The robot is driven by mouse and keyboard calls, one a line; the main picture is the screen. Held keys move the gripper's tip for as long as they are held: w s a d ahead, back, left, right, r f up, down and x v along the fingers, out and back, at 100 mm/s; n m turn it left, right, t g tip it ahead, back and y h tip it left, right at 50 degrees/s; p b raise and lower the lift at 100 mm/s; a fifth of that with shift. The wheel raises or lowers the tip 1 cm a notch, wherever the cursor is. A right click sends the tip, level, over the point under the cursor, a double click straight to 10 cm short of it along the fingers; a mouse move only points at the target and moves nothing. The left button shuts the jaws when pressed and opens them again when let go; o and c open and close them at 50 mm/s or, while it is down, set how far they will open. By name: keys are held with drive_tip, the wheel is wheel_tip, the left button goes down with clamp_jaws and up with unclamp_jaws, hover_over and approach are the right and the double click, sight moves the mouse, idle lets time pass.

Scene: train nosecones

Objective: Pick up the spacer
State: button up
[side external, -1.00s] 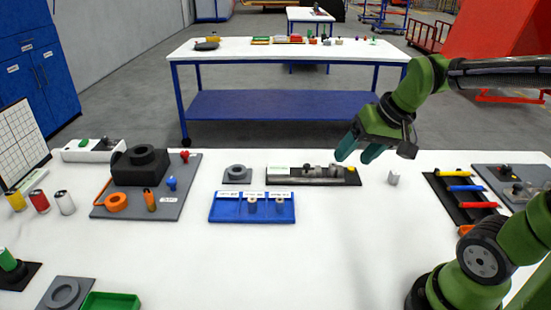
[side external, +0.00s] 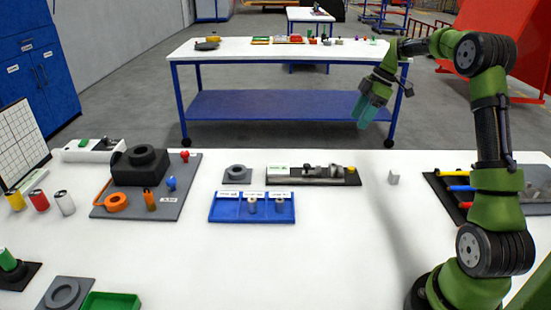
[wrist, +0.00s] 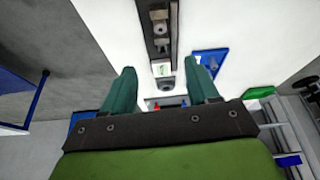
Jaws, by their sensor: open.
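A blue tray (side external: 230,212) with labelled compartments stands on the white table left of centre. Two small grey cylindrical parts stand in it, one in the middle compartment (side external: 252,205) and one in the right compartment (side external: 280,204). The labels are too small to read, so I cannot tell which part is the spacer. My gripper (side external: 366,114) is open and empty, raised above the table's far edge, well right of the tray. In the wrist view, its green fingers (wrist: 162,78) are spread apart, and the blue tray (wrist: 220,54) shows partly behind the right finger.
A black fixture with a grey metal device (side external: 325,174) lies behind the tray. A grey ring on a plate (side external: 237,174) sits beside it. A grey board (side external: 190,185) with a black housing is at left. The front middle is clear.

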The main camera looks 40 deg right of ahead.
sight(332, 164)
drive_tip(key=x, duration=1.6)
drive_tip(key=shift+s+f, duration=0.15)
drive_tip(key=shift+f, duration=0.3)
drive_tip(key=shift+c, duration=0.3)
drive_tip(key=c, duration=1)
clamp_jaws()
drive_tip(key=shift+r, duration=0.15)
